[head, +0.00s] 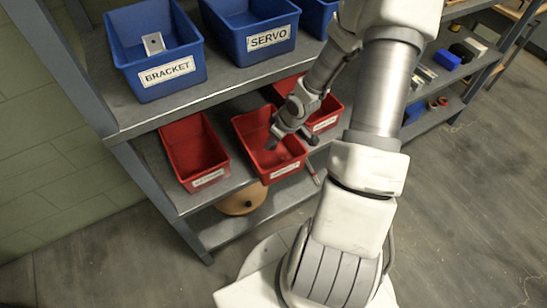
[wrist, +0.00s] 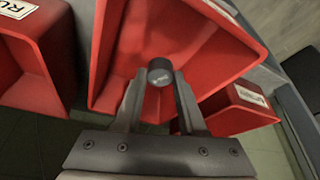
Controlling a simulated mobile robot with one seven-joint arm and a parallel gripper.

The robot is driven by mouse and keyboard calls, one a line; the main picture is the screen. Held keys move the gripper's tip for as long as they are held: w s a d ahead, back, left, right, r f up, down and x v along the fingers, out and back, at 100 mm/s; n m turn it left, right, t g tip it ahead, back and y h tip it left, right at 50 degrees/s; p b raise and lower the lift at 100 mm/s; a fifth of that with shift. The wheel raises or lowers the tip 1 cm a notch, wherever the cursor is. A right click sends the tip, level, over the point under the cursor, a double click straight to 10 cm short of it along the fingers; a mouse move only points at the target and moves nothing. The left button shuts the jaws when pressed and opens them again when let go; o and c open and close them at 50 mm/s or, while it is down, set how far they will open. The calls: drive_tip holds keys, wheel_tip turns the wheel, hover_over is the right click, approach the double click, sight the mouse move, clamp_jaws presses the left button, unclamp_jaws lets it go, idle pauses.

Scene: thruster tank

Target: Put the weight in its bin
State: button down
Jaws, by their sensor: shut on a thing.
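My gripper (wrist: 159,80) is shut on the weight (wrist: 160,70), a small dark grey cylinder held at the fingertips. In the wrist view the weight is in front of the inside of a red bin (wrist: 235,38). In the head view my gripper (head: 275,140) is at the middle red bin (head: 241,138) on the lower shelf, over its open top. I cannot tell how far the weight is above the bin's floor. The weight cannot be made out clearly in the head view. The label on the middle bin is too small to read.
Red bins stand on both sides of the middle one, left (head: 194,150) and right (head: 326,112). Blue bins labelled BRACKET (head: 158,90) and SERVO (head: 270,55) stand on the shelf above, whose front edge (head: 215,98) is close to my arm. A round wooden stool (head: 243,203) is below.

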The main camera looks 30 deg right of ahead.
sight(270, 157)
drive_tip(key=shift+f+b, duration=1.35)
drive_tip(key=shift+f, duration=1.95)
drive_tip(key=shift+f, duration=0.2)
drive_tip(key=shift+c, duration=2.4)
unclamp_jaws()
drive_tip(key=shift+r, duration=0.15)
drive_tip(key=shift+s+r, duration=0.1)
drive_tip(key=shift+r, duration=0.3)
drive_tip(key=p+v, duration=0.6)
drive_tip(key=v, duration=0.5)
drive_tip(key=shift+p, duration=0.3)
drive_tip(key=shift+s+r, duration=0.1)
drive_tip(key=shift+r, duration=0.05)
